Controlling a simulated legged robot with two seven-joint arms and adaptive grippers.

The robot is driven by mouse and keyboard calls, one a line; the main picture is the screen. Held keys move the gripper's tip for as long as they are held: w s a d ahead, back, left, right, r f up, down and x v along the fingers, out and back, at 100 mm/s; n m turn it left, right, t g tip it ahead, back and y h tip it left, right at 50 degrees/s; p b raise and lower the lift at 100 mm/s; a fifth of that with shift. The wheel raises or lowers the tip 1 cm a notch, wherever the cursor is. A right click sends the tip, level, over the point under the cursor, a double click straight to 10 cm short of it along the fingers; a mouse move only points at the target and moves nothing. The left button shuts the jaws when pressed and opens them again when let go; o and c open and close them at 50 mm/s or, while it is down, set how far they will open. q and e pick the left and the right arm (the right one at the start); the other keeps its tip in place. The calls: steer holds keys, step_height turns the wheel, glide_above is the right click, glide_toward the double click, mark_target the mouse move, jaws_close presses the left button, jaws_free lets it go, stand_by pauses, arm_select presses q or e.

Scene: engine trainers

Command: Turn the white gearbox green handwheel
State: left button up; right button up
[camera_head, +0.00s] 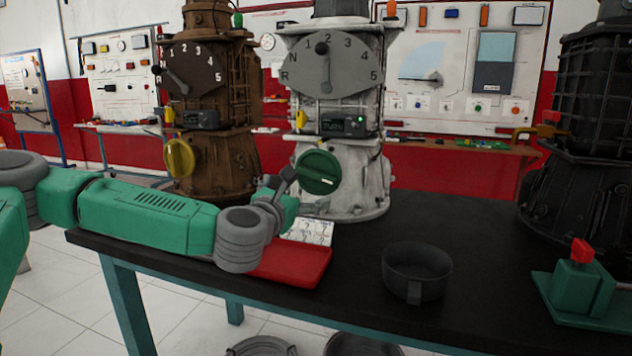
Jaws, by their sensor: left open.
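The white gearbox (362,160) stands upright at the back of the black table, left of the middle. Its round green handwheel (318,172) faces me low on its front, with a pale mark across it. My left arm comes in from the left. My left gripper (287,183) is open just left of the handwheel, its fingers near the rim. I cannot tell whether they touch it. My right gripper is not in view.
A brown gearbox (212,150) with a yellow handwheel (179,158) stands left. A black gearbox (590,130) stands right. On the table (455,235) are a red tray (305,265), a black bowl (416,268) and a green block with a red knob (581,285). The table's middle right is clear.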

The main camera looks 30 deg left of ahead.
mark_target(311, 178)
arm_select(q)
steer(key=x, duration=0.3)
steer(key=b+x, duration=0.1)
steer(key=x, duration=0.1)
steer(key=shift+w+d, duration=0.2)
steer(key=shift+w, duration=0.2)
steer(key=x, duration=0.2)
steer(key=a+b+x, duration=0.1)
steer(key=x, duration=0.2)
steer(key=shift+f, duration=0.2)
steer(key=shift+w+r, duration=0.15)
steer(key=shift+w, duration=0.35)
steer(key=shift+d, duration=0.3)
steer(key=shift+a, duration=0.15)
steer(key=c, duration=0.9)
